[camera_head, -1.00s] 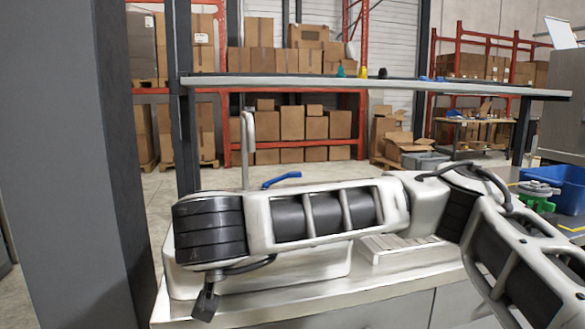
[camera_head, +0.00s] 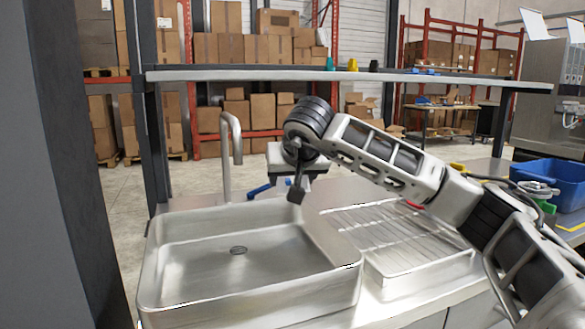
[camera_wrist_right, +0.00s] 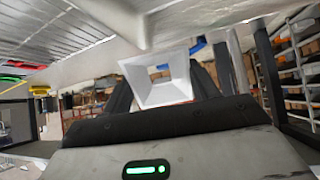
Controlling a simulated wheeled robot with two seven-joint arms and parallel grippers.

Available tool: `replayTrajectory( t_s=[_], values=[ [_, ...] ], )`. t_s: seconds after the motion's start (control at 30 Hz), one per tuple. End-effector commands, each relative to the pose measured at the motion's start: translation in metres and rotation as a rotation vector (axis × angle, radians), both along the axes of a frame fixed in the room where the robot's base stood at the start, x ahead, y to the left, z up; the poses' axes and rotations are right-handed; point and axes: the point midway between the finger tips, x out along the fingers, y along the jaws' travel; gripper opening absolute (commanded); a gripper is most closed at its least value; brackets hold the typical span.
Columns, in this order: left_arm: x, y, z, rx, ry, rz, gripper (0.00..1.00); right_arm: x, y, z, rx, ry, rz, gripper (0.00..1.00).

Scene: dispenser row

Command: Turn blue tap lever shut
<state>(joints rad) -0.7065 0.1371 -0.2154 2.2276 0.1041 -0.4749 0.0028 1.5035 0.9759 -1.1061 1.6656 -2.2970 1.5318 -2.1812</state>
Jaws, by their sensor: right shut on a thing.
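A blue piece also shows in the right wrist view (camera_wrist_right: 197,46), just beyond the fingers. The grey curved tap (camera_head: 229,150) stands upright behind the sink (camera_head: 165,260). My right gripper also shows in the right wrist view (camera_wrist_right: 163,92). It is shut on a white hollow, square-ended piece (camera_wrist_right: 180,72). Whether this piece touches the lever is hidden. My left gripper is not in view.
A ribbed drainboard (camera_head: 385,235) lies right of the sink. A long shelf (camera_head: 350,76) crosses above the counter. A blue bin (camera_head: 550,180) stands at the right. A dark post (camera_head: 75,170) stands at the left. The sink basin is empty.

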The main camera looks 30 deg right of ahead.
Motion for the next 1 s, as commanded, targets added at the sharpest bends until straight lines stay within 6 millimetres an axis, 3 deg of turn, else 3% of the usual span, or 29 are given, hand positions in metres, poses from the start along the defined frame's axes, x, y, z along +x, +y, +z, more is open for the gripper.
replayTrajectory(
  t_s=[0.17, 0.43, 0.9, 1.0],
  values=[
    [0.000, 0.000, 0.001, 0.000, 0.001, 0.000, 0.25, 0.027, -0.012, -0.028, 0.001, 0.003, -0.001, 0.32],
    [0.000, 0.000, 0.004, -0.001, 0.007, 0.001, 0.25, 0.058, -0.025, -0.026, 0.002, -0.001, -0.001, 0.32],
    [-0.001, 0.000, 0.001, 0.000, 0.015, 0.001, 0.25, 0.064, -0.028, -0.027, 0.000, -0.001, 0.001, 0.32],
    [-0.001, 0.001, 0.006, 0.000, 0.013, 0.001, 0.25, 0.061, -0.037, -0.025, 0.001, 0.000, 0.007, 0.32]
  ],
)
